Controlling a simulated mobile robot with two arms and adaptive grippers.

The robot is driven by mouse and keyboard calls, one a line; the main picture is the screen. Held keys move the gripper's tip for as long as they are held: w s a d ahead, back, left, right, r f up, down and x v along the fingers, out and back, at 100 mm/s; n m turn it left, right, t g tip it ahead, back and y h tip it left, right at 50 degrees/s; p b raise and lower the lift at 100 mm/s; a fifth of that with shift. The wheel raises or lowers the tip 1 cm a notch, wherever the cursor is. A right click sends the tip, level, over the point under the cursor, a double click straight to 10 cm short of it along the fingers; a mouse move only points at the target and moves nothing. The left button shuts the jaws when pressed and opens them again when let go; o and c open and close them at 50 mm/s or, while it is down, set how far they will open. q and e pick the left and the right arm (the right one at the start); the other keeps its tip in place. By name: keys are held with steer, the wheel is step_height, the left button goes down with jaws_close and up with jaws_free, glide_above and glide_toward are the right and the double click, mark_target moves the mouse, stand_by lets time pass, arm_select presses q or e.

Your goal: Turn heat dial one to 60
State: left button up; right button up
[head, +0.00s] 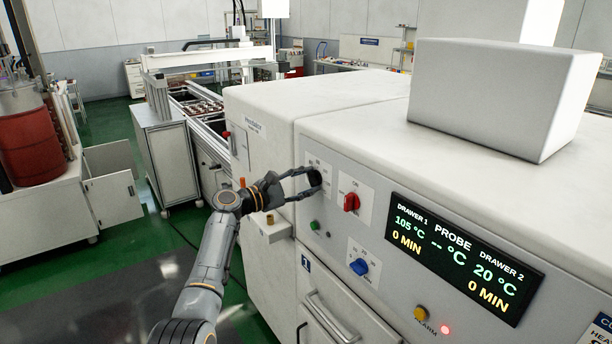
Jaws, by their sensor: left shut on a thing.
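My left gripper (307,184) is at the upper left of the white oven's front panel, shut on a dark dial (315,177). The fingers cover part of the dial and its scale, so I cannot read where it points. The black display (462,255) shows 105 °C and 0 MIN for drawer 1, dashes for the probe, and 20 °C and 0 MIN for drawer 2. My right gripper is not in view.
A red knob (351,202) sits just right of the held dial. A green button (314,225) and a blue knob (358,267) are below. A yellow alarm button (420,313) is lower right. A drawer handle (330,317) sticks out below. A grey box (500,95) stands on top.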

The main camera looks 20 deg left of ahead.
arm_select(q)
steer(key=shift+n+p, duration=0.3)
steer(key=shift+n, duration=0.3)
steer(key=shift+f, duration=0.1)
steer(key=o, duration=1.2)
steer(key=shift+a, duration=0.1)
steer(key=shift+c, duration=0.2)
steer(key=v, duration=1.2)
